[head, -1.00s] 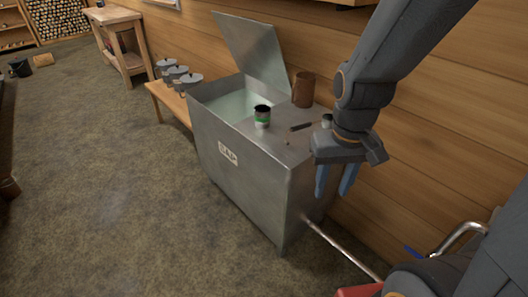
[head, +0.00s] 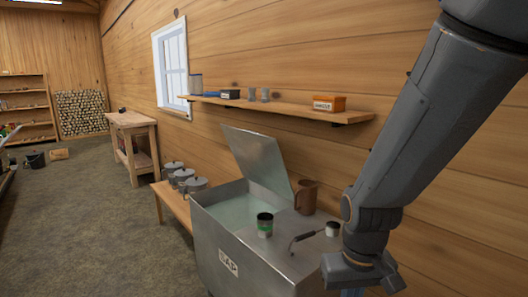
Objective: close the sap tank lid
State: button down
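The sap tank (head: 210,232) is a grey metal box with a SAP label on its front. Its lid (head: 259,160) stands raised, tilted back toward the wall, and pale liquid (head: 232,208) shows in the opening. My gripper (head: 352,292) is at the tank's right end, to the right of the lid and apart from it. Its fingers are mostly cut off by the lower picture edge and partly hidden by its body, so their opening is unclear.
On the tank's fixed top stand a green-banded can (head: 265,226), a brown jug (head: 306,197), a small pale-topped cup (head: 332,229) and a dark-handled tool (head: 303,238). A wall shelf (head: 285,108) hangs above. Several lidded pots (head: 183,177) sit on a bench at left.

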aim_at(258, 157)
jog(key=z, duration=0.05)
jog(key=k, duration=0.5)
jog(key=u, duration=1.1)
jog(key=i, duration=0.8)
jog(key=u, duration=0.75)
jog(key=i, duration=0.95)
jog(key=z, duration=0.95)
jog(key=i, duration=0.9)
jog(key=z, duration=0.85)
